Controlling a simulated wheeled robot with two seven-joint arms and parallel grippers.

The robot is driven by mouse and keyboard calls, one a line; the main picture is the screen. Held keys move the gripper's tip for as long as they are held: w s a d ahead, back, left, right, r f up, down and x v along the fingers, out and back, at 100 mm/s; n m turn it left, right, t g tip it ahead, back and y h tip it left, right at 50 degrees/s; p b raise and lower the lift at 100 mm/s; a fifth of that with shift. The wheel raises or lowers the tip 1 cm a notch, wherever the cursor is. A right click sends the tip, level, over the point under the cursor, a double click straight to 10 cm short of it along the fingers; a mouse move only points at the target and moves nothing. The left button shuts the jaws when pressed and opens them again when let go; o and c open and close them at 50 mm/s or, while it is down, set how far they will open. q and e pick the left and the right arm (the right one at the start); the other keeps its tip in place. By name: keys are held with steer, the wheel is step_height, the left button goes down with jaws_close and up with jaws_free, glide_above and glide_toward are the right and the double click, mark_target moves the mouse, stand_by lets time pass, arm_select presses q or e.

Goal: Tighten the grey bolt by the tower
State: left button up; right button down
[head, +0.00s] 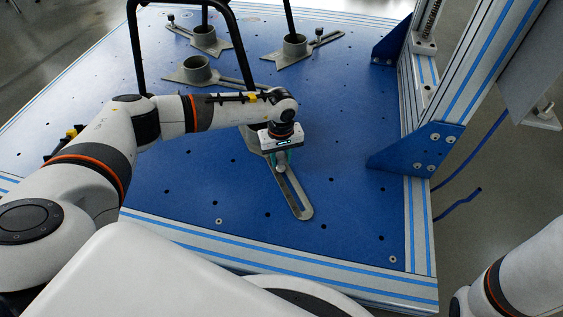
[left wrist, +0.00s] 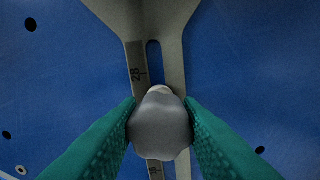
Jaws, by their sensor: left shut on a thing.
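The grey bolt (left wrist: 160,126) has a rounded, knob-like head and stands in the slot of a flat grey clamp arm (head: 298,203), on the tower side of the blue plate. My left gripper (head: 283,164) is directly above the clamp arm, shut on the bolt head. In the left wrist view its green fingertips (left wrist: 162,130) touch the head from both sides. The bolt's shank is hidden under the head. The tower (head: 414,75), a metal upright with blue corner brackets, rises at the right. My right gripper is out of view; only part of my right arm shows.
More grey slotted clamps with round sockets (head: 197,68) stand farther back on the blue plate (head: 345,150). A black tube frame (head: 136,50) rises from the back left. A blue bracket (head: 415,148) juts toward the clamp from the right. The plate's front right is clear.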

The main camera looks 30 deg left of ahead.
arm_select(q)
steer(key=shift+m+b, duration=0.3)
steer(key=shift+m, duration=1.7)
steer(key=shift+m+b, duration=0.5)
steer(key=shift+m, duration=1.5)
steer(key=o, duration=1)
